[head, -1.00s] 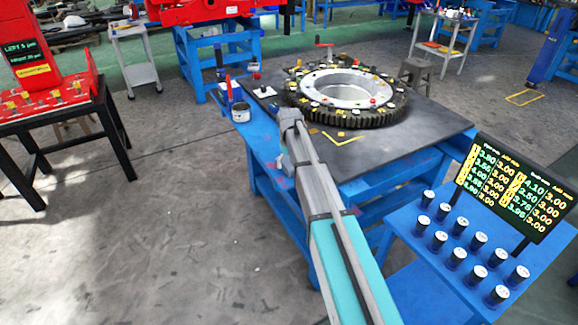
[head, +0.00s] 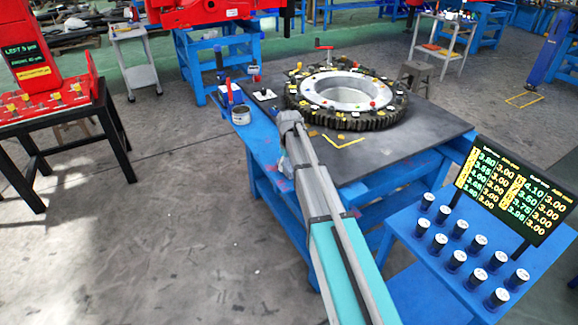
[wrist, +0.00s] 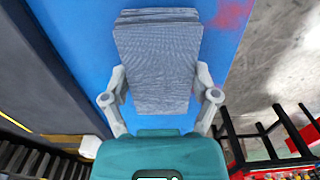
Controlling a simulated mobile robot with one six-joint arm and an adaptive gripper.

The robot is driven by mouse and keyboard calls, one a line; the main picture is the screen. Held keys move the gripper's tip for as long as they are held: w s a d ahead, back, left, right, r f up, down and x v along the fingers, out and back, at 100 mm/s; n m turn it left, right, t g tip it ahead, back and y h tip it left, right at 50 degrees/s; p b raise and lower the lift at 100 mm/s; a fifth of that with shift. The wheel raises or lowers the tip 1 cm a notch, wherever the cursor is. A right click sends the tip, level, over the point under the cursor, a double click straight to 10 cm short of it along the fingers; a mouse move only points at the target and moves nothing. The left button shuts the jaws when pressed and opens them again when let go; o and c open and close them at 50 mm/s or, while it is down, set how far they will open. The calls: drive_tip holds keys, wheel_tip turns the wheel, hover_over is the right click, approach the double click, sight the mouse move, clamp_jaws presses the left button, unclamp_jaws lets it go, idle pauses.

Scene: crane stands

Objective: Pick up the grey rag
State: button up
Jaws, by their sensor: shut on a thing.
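The grey rag (wrist: 155,68) is a folded cloth with a fine weave, in the middle of the wrist view. My gripper (wrist: 160,88) is shut on it, with one finger at each side edge. A second grey layer shows just behind the rag's top edge; I cannot tell whether it is part of the same rag. Blue tabletop lies behind the rag, and I cannot tell whether the rag touches it. In the head view my arm mostly hides the gripper and the rag above the left edge of the blue table.
A large toothed ring (head: 347,95) lies on the dark plate (head: 400,145) of the blue table. A blue stand (head: 425,255) with several black cylinders and a display (head: 515,187) is at right.

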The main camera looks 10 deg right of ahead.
drive_tip(key=shift+r+p, duration=1.15)
drive_tip(key=shift+r, duration=0.1)
drive_tip(key=s+a+r+p, duration=0.4)
drive_tip(key=s+r+p, duration=0.6)
drive_tip(key=s, duration=0.3)
drive_tip(key=shift+s+a, duration=0.15)
drive_tip(key=shift+s, duration=0.05)
drive_tip(key=shift+r, duration=0.1)
drive_tip(key=o, duration=0.7)
drive_tip(key=c, duration=0.5)
drive_tip(key=shift+o, duration=0.2)
